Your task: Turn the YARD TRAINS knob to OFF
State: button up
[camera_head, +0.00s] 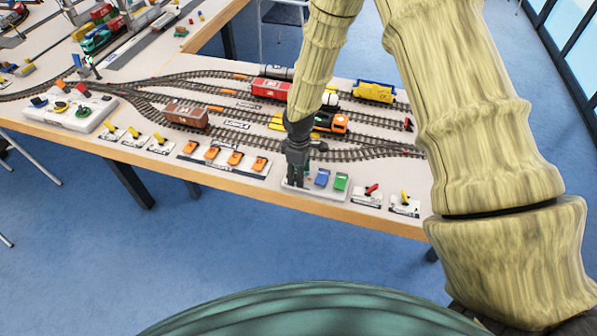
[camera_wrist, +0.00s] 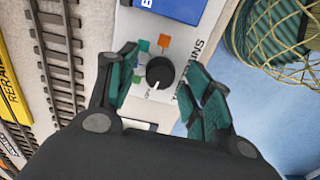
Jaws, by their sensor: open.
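The YARD TRAINS knob (camera_wrist: 160,73) is a round black knob with a white pointer mark, on a white panel with partly readable lettering beside it. In the wrist view my gripper (camera_wrist: 160,80) is open, with one teal-padded finger on each side of the knob. I cannot tell whether the fingers touch it. Small orange, green and blue squares sit on the panel next to the knob. In the head view my gripper (camera_head: 296,176) points down over the left end of the white control panel (camera_head: 318,194) and hides the knob there.
Blue (camera_head: 322,177) and green (camera_head: 341,181) blocks stand on the panel just right of my gripper. Red (camera_head: 372,189) and yellow (camera_head: 405,196) levers are farther right, orange switches (camera_head: 234,158) to the left. Tracks with an orange locomotive (camera_head: 330,122) run behind. The table's front edge is close.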

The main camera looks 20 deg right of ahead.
notch_tip(320, 180, up, 12)
dwell(0.6)
dwell(0.5)
